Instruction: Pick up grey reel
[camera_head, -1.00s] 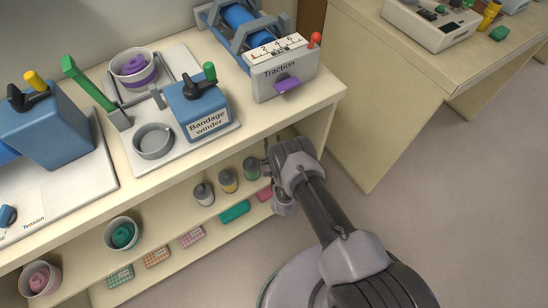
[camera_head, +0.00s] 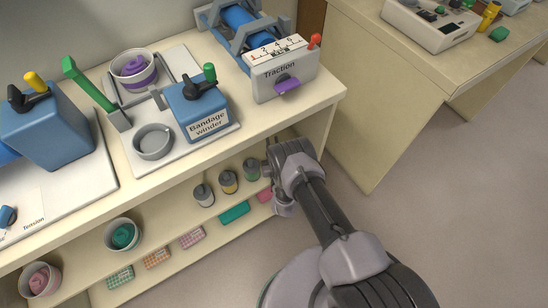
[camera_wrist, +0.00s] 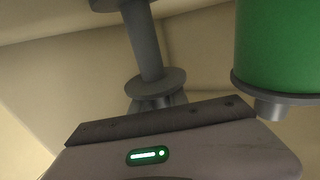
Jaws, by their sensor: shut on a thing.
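The grey reel (camera_wrist: 145,45) stands out in the wrist view as a dark grey spool with a round flange at each end. The upper flange is cut by the frame's top edge. My gripper (camera_wrist: 157,104) is shut on the reel's lower end, just beneath the lower flange. The jaw tips are mostly hidden behind the dark edge of the gripper body. In the head view my arm covers the jaws, and I cannot make out the held reel there.
The bench top (camera_head: 328,88) overhangs the shelf. Open floor lies right.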

